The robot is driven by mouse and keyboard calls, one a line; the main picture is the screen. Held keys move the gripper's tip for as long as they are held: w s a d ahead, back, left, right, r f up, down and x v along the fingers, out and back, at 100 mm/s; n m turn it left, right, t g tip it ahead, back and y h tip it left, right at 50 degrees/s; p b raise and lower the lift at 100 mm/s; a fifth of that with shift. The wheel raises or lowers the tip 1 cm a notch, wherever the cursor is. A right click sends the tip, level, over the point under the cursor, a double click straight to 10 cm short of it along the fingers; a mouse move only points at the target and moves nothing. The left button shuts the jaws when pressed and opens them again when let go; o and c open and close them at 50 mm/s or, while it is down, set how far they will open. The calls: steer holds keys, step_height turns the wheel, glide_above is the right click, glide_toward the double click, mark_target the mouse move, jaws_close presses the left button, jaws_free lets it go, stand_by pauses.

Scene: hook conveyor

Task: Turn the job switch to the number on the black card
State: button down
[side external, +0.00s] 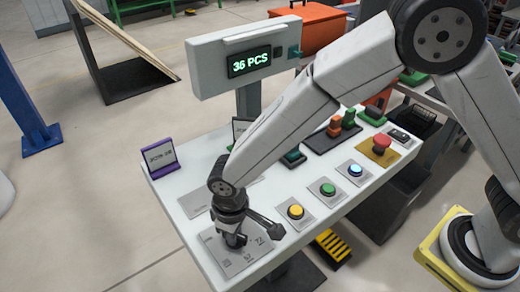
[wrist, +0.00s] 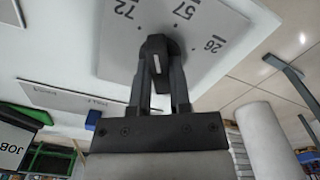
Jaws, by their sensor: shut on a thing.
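The job switch is a dark knob (wrist: 155,47) on a light grey plate (side external: 247,262) at the front left corner of the console. In the wrist view the plate (wrist: 225,35) shows the numbers 72, 57 and 26; other markings are hidden or cut off. My gripper (side external: 235,240) is down at the plate, with its fingers (wrist: 158,68) shut on the knob from both sides. Which number the knob points to is not clear. In the side view my arm partly covers a dark card (side external: 242,127).
A purple-framed card (side external: 160,156) stands at the console's left. Yellow (side external: 295,211), green (side external: 327,189) and blue (side external: 355,169) buttons line the front edge, with a red mushroom button (side external: 382,144) further right. A display (side external: 249,62) reading "36 PCS" stands behind.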

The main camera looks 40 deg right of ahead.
steer(key=n, duration=0.4)
steer(key=shift+n, duration=0.4)
steer(key=c, duration=0.6)
jaws_free()
steer(key=shift+o, duration=0.2)
steer(key=shift+r, duration=0.15)
steer(key=shift+r, duration=3.8)
